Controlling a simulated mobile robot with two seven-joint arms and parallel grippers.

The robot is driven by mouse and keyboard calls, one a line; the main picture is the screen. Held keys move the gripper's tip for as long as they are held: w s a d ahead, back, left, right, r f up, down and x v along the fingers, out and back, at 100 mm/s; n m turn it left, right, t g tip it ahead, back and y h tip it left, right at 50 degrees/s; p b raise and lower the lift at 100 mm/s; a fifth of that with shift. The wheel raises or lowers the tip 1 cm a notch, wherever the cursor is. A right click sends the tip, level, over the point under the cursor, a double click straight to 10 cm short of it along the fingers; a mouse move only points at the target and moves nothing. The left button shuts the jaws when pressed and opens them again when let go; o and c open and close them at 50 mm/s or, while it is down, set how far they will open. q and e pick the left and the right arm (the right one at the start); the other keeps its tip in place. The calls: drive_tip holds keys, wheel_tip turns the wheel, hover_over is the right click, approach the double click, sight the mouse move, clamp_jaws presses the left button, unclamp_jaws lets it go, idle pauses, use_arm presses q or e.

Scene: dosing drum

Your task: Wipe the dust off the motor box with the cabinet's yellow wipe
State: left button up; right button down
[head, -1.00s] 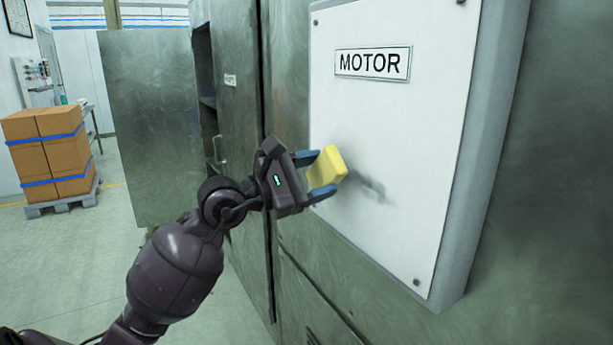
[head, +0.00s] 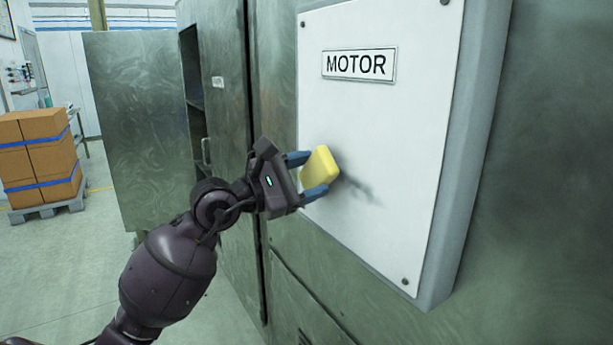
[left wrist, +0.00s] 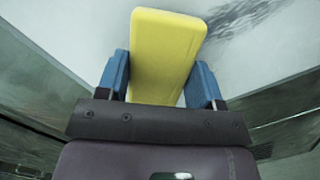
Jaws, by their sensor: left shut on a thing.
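The motor box (head: 380,130) is a white panel with grey sides and a MOTOR label (head: 359,65). My left gripper (head: 311,174) is shut on the yellow wipe (head: 320,164), a block-like pad, at the box's left-middle part. The wipe also shows between the blue fingers in the left wrist view (left wrist: 165,50). Its far end is at the white face; I cannot tell whether it touches. A dark grey smear (head: 358,189) shows right of the wipe and in the left wrist view (left wrist: 236,20); whether dust or shadow is unclear. My right gripper is not in view.
The green metal cabinet (head: 228,125) stands left of the motor box, with its door (head: 135,125) swung open. Strapped cardboard boxes (head: 40,155) stand on a grey pallet (head: 45,208) at the far left. The floor between is clear.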

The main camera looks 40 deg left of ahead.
use_arm(q)
drive_tip(key=shift+w+d, duration=0.15)
drive_tip(key=shift+w, duration=0.1)
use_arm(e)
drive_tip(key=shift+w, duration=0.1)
use_arm(q)
drive_tip(key=shift+w, duration=0.15)
drive_tip(key=shift+w+d, duration=0.15)
drive_tip(key=shift+w, duration=0.05)
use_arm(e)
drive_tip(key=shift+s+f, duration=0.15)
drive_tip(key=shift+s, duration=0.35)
use_arm(q)
drive_tip(key=shift+w, duration=0.1)
